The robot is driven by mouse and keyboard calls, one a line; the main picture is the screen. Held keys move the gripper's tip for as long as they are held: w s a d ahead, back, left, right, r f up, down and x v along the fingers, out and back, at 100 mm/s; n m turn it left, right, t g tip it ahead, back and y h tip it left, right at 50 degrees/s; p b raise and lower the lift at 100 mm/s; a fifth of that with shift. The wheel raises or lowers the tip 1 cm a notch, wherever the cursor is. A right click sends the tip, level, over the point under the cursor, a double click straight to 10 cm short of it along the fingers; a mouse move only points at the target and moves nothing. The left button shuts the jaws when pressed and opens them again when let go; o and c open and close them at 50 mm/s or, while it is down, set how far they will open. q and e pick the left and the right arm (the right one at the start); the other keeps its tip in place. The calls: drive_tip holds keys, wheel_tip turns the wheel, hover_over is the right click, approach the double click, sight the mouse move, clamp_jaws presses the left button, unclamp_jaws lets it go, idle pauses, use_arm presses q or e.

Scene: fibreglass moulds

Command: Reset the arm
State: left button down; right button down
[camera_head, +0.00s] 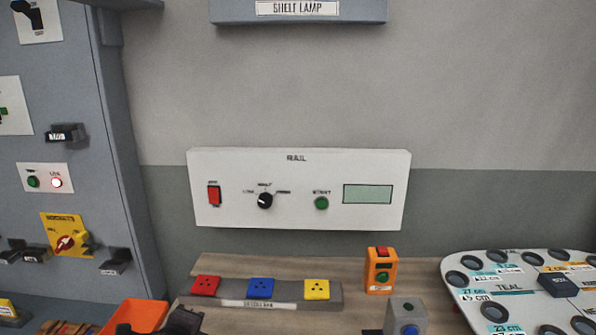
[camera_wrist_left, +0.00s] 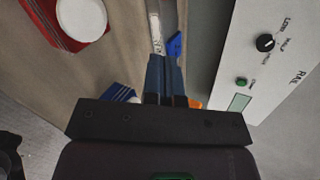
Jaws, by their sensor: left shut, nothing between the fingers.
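My left gripper (camera_wrist_left: 165,64) shows in the wrist view with its two bluish fingers side by side, shut and empty. My right gripper is in neither view.
A white RAIL panel (camera_head: 297,215) is on the wall behind the bench. Red (camera_head: 206,286), blue (camera_head: 261,287) and yellow (camera_head: 316,289) sockets sit on a strip. An orange button box (camera_head: 381,272), orange bin (camera_head: 138,316) and white holed plate (camera_head: 455,262) stand around.

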use_arm(q)
drive_tip(key=s+a+f+n+g, duration=0.2)
drive_tip(key=s+f+n+g, duration=0.1)
drive_tip(key=s+n, duration=0.55)
drive_tip(key=s+a+f+n+g, duration=0.25)
drive_tip(key=s+n, duration=0.35)
drive_tip(key=s, duration=0.6)
drive_tip(key=s+a+f+n+g, duration=0.1)
drive_tip(key=s+f+n+g, duration=0.15)
drive_tip(key=s+n, duration=0.6)
drive_tip(key=w+f+m+t, duration=0.2)
drive_tip(key=w+f+t, duration=0.4)
drive_tip(key=f, duration=0.4)
drive_tip(key=shift+w+a+f+m+t, duration=0.2)
drive_tip(key=shift+m+t, duration=0.1)
drive_tip(key=shift+t, duration=0.5)
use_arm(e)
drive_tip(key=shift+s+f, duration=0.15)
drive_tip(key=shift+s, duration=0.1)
